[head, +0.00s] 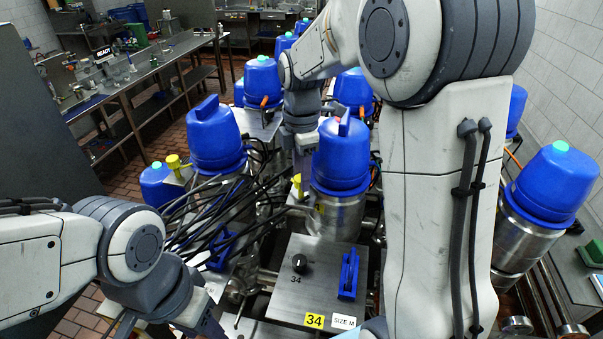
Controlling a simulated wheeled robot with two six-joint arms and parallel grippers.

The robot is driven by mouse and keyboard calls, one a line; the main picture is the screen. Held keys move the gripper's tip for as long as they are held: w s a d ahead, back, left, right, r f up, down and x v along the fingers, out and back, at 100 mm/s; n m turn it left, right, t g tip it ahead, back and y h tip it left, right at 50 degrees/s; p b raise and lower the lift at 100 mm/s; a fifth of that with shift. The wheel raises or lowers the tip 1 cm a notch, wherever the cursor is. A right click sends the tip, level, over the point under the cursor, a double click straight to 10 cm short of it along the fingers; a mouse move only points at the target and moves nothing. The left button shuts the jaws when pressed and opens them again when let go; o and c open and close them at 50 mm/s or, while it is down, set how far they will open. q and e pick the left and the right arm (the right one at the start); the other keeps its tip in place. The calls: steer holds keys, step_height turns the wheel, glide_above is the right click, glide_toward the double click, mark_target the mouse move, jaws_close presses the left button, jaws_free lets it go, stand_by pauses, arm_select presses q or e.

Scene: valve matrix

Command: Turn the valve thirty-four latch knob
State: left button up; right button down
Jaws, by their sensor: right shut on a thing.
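The valve thirty-four plate (273,304) is a grey metal panel at the lower middle, with a yellow 34 label (314,321). It carries a small black knob (300,263) and an upright blue handle (348,276). Behind it stands a steel valve with a blue cap (341,157). My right gripper (301,178) points down just left of this valve. It is shut on a yellow knob (297,186), which is mostly hidden by the fingers. My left gripper (207,318) is at the lower left, beside the plate; its fingers are not clear.
More blue-capped valves stand at the left (215,138), behind, and at the right (556,182). Black cables (205,205) bunch between the left and middle valves. Another yellow knob (174,161) shows at the left. A steel workbench (150,72) stands beyond a tiled aisle.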

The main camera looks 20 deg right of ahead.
steer(key=c, duration=0.5)
jaws_free()
steer(key=shift+r, duration=0.1)
steer(key=shift+w+r, duration=0.1)
steer(key=shift+r, duration=0.2)
step_height(320, 180, up, 10)
steer(key=b, duration=0.3)
steer(key=shift+d+f, duration=0.1)
steer(key=shift+f, duration=0.05)
